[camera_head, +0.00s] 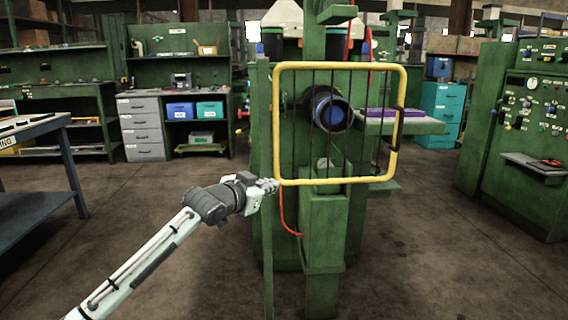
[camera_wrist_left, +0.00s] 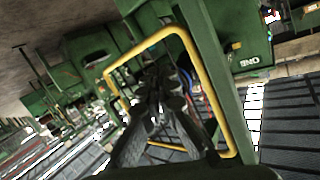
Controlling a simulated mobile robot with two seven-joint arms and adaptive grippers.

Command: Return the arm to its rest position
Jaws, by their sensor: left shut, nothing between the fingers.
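My left gripper (camera_head: 272,185) is at the end of my left arm, which comes in from the lower left in the head view. It is shut and empty, close to the lower left corner of a yellow frame (camera_head: 335,182) on a green machine (camera_head: 325,225). I cannot tell whether it touches the frame. In the left wrist view the fingers (camera_wrist_left: 157,115) show dark and close together, with the yellow frame (camera_wrist_left: 205,75) around them in the picture. My right gripper is not in view.
A dark round part (camera_head: 328,110) sits behind the yellow frame. A red cable (camera_head: 285,215) hangs near my gripper. A blue table (camera_head: 45,155) stands at the left and a control cabinet (camera_head: 525,130) at the right. The floor (camera_head: 150,210) between table and machine is clear.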

